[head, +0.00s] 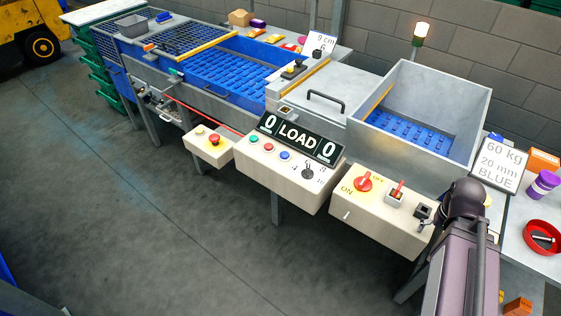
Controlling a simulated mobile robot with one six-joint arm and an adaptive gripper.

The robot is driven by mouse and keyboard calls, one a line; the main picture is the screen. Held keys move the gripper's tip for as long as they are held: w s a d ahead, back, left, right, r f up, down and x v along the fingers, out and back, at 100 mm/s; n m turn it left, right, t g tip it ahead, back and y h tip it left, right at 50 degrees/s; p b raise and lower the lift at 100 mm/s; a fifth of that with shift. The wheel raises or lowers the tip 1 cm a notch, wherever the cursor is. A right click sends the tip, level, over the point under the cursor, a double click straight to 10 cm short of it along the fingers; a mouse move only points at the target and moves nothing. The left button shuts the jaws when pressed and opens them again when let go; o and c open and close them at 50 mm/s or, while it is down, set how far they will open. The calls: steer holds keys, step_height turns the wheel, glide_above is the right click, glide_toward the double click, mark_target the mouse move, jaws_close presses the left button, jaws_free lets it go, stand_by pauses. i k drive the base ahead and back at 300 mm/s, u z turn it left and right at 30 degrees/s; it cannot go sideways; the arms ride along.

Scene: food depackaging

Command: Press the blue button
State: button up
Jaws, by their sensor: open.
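The blue button (285,155) is a small round button on the sloped top of a cream control box (275,180). It sits to the right of a teal-green button (268,147) and a red button (254,139). Nothing covers the blue button. My arm rises at the lower right, well to the right of that box. My gripper is not visible; the arm's end appears hidden behind its own dark upper joint.
A "0 LOAD 0" display (297,140) stands behind the buttons, and a selector lever (308,172) is to their right. A box with a red ON/OFF rotary switch (363,184) lies between the button box and my arm. An emergency stop (215,141) is left. Floor in front is clear.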

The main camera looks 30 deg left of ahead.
mark_target(284, 154)
steer(key=u, duration=1.2)
